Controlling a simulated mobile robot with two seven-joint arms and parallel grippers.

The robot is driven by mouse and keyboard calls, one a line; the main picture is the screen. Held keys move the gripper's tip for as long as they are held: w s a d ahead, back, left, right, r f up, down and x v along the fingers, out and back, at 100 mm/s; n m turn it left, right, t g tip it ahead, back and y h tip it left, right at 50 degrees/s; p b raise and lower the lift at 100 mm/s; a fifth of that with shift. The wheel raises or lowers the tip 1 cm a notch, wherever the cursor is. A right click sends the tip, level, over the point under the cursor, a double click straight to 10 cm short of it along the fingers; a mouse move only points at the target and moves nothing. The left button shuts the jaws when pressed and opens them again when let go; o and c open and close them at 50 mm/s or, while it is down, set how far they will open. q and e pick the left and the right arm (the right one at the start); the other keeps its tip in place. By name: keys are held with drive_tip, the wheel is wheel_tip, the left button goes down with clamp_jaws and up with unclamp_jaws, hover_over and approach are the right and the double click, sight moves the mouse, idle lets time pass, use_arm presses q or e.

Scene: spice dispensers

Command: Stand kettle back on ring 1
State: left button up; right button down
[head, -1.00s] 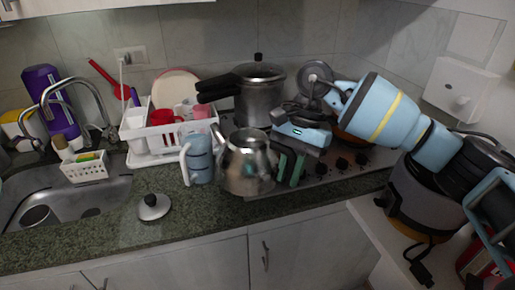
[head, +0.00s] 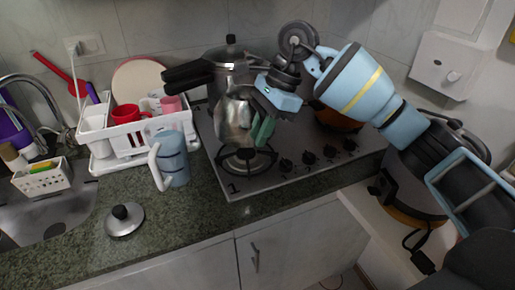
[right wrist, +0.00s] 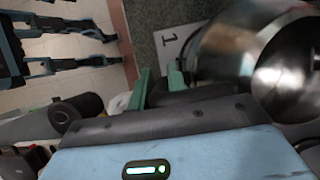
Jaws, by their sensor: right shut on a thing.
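The shiny metal kettle (head: 234,120) hangs from my right gripper (head: 265,130), which is shut on its handle. The kettle is over the left part of the hob, apart from ring 1 (head: 246,163), which shows bare below it. The printed "1" (head: 233,188) is at the hob's front left corner. In the right wrist view, the kettle (right wrist: 235,45) fills the upper right and the green fingertips (right wrist: 160,85) close around its dark handle. The "1" label (right wrist: 168,41) shows beside it. My left gripper is out of view.
A pressure cooker (head: 232,65) stands behind the kettle. A blue mug-like jug (head: 173,158) is on the counter at left, by the dish rack (head: 140,150). A loose lid (head: 125,221) lies in front. An orange-brown pot (head: 338,120) is behind my right arm.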

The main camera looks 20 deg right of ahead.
drive_tip(key=shift+f, duration=2.6)
drive_tip(key=shift+f, duration=0.6)
drive_tip(key=c, duration=1.3)
unclamp_jaws()
